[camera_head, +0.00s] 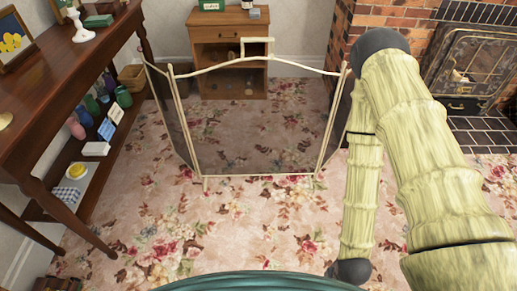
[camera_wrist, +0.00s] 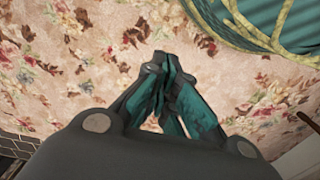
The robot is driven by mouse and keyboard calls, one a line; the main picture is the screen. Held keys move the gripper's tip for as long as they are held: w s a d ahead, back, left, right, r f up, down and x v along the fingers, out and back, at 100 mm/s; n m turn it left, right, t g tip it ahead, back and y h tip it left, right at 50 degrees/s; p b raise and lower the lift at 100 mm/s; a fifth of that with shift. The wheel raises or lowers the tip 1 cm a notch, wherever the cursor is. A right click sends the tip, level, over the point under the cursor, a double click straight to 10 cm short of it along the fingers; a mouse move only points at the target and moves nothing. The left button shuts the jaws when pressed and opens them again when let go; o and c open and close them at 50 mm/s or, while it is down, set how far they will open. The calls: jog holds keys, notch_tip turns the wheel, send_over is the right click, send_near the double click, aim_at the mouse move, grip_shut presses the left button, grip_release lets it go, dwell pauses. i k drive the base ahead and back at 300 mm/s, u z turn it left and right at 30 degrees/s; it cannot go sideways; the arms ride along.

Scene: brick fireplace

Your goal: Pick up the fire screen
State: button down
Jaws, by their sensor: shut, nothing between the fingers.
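The fire screen (camera_head: 263,175) stands upright on the floral carpet in the head view, with a cream frame, dark see-through panels and a small handle at its top middle. Its two side panels angle away from the middle one. My gripper (camera_wrist: 163,62) shows in the wrist view, pointing down over bare carpet, with its teal and dark fingers together and nothing between them. The fire screen is not in the wrist view. In the head view my arm stands to the right of the screen and overlaps the edge of its right panel; the gripper itself is not visible there.
A long dark wood table (camera_head: 62,62) with a lower shelf of bottles and boxes runs along the left. A small wooden cabinet (camera_head: 228,30) stands behind the screen. A brick fireplace (camera_head: 385,20) with a dark hearth (camera_head: 482,133) is at right. Carpet before the screen is clear.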

aim_at(257, 115)
jog(key=k, duration=1.3)
jog(key=u, duration=0.65)
jog(key=i, duration=0.55)
jog(key=u, duration=0.55)
jog(key=i, duration=1.35)
jog(key=z, duration=0.75)
